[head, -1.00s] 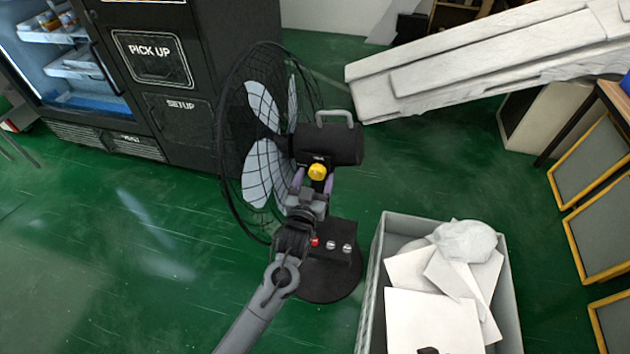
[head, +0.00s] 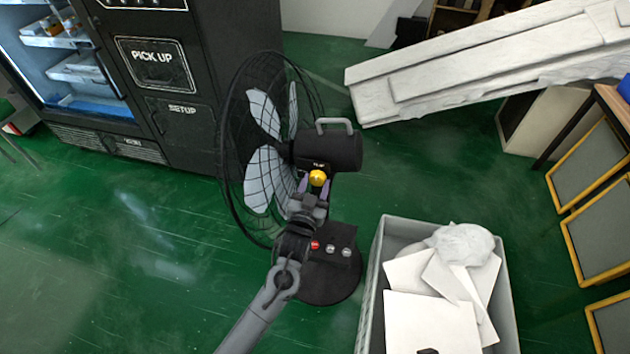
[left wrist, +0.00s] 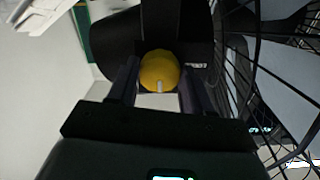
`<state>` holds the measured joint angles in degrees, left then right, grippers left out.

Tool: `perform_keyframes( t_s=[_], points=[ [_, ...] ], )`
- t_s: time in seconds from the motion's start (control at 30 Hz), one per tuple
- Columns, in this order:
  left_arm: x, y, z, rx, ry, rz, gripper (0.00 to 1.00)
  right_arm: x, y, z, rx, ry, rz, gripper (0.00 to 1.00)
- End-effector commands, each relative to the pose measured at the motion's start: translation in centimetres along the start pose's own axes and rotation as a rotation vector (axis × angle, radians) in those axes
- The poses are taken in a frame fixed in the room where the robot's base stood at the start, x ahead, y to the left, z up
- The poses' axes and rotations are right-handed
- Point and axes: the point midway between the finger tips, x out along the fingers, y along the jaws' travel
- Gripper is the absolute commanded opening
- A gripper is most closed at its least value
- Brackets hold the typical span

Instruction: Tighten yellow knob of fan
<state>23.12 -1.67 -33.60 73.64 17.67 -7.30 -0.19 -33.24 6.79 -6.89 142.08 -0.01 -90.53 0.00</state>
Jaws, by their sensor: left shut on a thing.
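The black standing fan (head: 328,150) has a wire cage facing left and a grey handle on top. Its yellow knob (head: 318,178) sits at the rear underside of the motor housing. My left gripper (head: 314,188) reaches up from below, with its fingers at the knob. In the left wrist view the yellow knob (left wrist: 160,70), with a pale mark on its face, lies between the two dark fingers (left wrist: 157,82). The left gripper is shut on the knob; the exact contact is too dark to see. My right gripper does not show.
The fan base (head: 330,285) has a red button and two grey ones. A grey crate (head: 368,300) of white panels stands to its right. A black vending machine (head: 190,150) stands behind left. A white slab (head: 480,65) slants across the back right. Green floor is open at left.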

Motion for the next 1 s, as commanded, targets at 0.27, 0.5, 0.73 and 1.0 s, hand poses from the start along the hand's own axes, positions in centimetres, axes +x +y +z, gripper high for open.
perform_keyframes(
  t_s=[0.27,0.5,0.73,1.0],
  points=[
    [0.0,0.0,0.1,0.054,0.0,0.0,0.19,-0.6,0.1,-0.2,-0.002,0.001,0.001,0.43],
    [0.0,0.0,0.1,0.053,0.0,0.0,0.71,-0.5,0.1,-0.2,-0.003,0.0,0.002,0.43],
    [0.0,0.0,0.0,0.051,0.0,0.0,0.75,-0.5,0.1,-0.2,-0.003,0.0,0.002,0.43],
    [-1.2,0.0,0.0,0.05,-0.001,0.001,0.75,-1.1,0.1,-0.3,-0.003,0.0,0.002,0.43]
  ],
)
